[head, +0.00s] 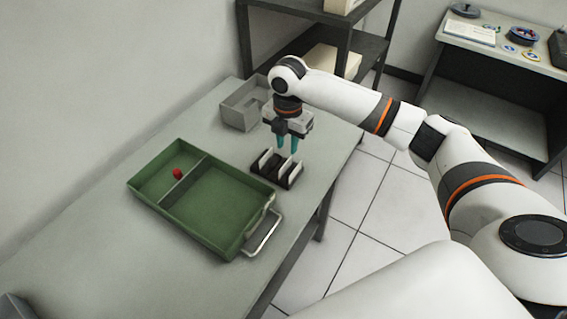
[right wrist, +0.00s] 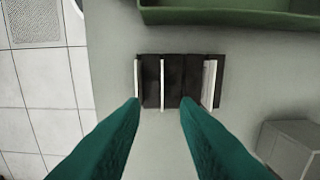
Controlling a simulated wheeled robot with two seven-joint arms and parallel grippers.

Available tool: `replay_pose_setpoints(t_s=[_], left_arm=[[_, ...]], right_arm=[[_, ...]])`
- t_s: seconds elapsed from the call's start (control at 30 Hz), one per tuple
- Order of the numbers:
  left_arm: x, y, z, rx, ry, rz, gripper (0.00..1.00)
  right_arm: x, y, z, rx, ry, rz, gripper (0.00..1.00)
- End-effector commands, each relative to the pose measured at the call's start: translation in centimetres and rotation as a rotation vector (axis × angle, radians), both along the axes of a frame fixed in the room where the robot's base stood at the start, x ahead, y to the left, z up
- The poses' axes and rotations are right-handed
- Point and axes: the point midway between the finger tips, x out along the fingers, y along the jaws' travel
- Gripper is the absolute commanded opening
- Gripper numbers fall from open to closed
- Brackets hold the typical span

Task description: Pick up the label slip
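A small black rack (head: 275,176) stands on the table with several white upright slips or cards in it. In the right wrist view the rack (right wrist: 174,80) holds a thin white piece (right wrist: 137,84) at its left edge, another (right wrist: 162,84) near the middle and a wider, tilted one (right wrist: 209,82) at the right. I cannot tell which is the label slip. My right gripper (head: 288,153) points down just above and behind the rack. Its teal fingers (right wrist: 160,103) are apart with nothing between them. My left gripper is not in view.
A green two-part tray (head: 235,242) with a metal handle lies left of the rack; a red ball (head: 177,174) is in its far compartment. A grey open box (head: 238,113) stands behind the rack. The table's right edge is close by. The near table is clear.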

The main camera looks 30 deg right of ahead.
Motion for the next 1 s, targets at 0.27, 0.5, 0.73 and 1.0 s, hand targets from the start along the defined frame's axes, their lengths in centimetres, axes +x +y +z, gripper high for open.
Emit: replay_pose_setpoints(t_s=[0.27, 0.5, 0.73, 1.0], left_arm=[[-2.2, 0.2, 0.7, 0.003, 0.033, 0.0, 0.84], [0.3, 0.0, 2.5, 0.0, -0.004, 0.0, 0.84], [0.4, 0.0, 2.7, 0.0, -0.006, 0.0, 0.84], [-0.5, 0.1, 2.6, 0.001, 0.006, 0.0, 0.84]], right_arm=[[0.0, 0.1, -2.7, -0.001, 0.001, 0.001, 0.28], [-0.2, 0.6, -5.8, 0.0, 0.002, -0.001, 0.28], [-0.1, 0.5, -7.8, 0.0, -0.001, 0.001, 0.28], [-0.1, 0.5, -7.8, 0.0, -0.001, 0.001, 0.13]])
